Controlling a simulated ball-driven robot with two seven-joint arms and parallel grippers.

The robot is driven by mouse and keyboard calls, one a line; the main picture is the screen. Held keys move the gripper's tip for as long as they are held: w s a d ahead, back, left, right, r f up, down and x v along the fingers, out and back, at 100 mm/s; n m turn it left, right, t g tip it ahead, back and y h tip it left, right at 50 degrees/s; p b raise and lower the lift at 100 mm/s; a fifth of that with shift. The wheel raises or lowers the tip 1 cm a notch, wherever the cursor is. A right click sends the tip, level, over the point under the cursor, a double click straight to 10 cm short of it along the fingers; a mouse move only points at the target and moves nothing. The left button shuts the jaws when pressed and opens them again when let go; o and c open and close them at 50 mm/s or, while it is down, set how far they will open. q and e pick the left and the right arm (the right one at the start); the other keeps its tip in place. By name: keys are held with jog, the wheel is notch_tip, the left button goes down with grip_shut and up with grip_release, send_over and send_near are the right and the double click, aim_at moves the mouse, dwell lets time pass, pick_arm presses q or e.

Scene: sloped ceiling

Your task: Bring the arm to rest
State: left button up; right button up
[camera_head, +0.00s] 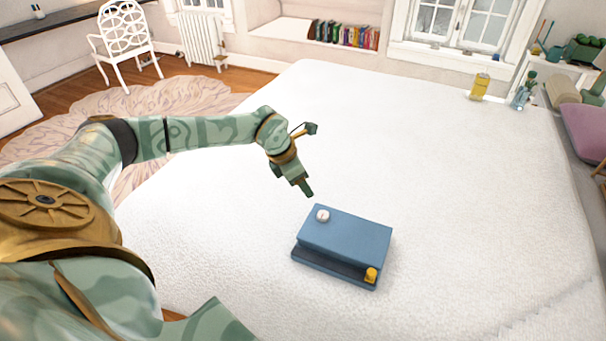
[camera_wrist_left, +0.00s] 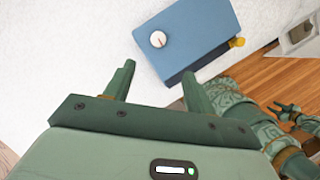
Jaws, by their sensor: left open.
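My left arm reaches in from the left in the head view. Its gripper (camera_head: 304,187) hangs above the white surface, up and to the left of a blue box. In the left wrist view the two fingers of this gripper (camera_wrist_left: 158,73) are spread apart, with nothing between them. The blue box (camera_head: 345,240) has a round white dial on top and a yellow knob at its front right corner. It also shows beyond the fingers in the left wrist view (camera_wrist_left: 195,35). A green gripper-like part, seemingly my right gripper (camera_wrist_left: 288,113), shows small at the right of the wrist view.
The box sits on a wide white surface (camera_head: 450,200), mostly clear around it. A yellow container (camera_head: 479,87) and a small plant pot (camera_head: 523,97) stand at its far right. A white chair (camera_head: 124,42), a radiator (camera_head: 203,40) and a row of books (camera_head: 345,34) are beyond.

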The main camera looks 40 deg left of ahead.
pick_arm(q)
jog(key=shift+s+r, duration=0.1)
jog(key=shift+r, duration=0.15)
dwell(0.3)
